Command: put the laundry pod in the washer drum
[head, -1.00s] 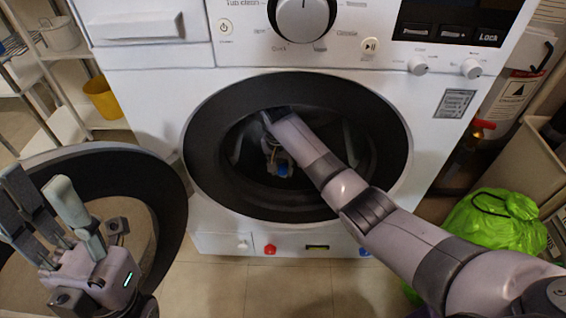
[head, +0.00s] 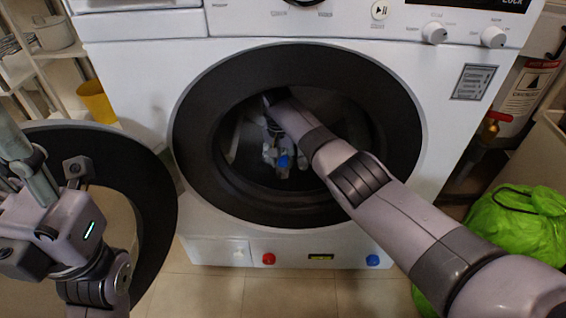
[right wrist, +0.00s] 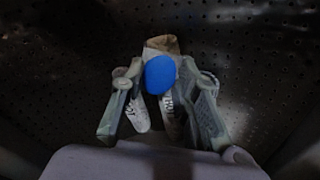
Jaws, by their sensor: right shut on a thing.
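The blue laundry pod (head: 283,161) shows small inside the washer drum (right wrist: 250,50), past the round door opening. In the right wrist view the pod (right wrist: 160,74) sits between the two fingers of my right gripper (right wrist: 160,88), with pale pieces beside and behind it. My right gripper (head: 275,157) is shut on the pod inside the dark drum, apart from the perforated wall. My left gripper (head: 22,165) is at the left edge, empty as far as I see, over the open door; its fingertips are cut off by the frame.
The open washer door (head: 152,185) swings out to the left. The black rim (head: 200,165) surrounds my right arm. A green bag (head: 515,225) lies at the right on the floor. A yellow bin (head: 95,102) and shelves stand at the left.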

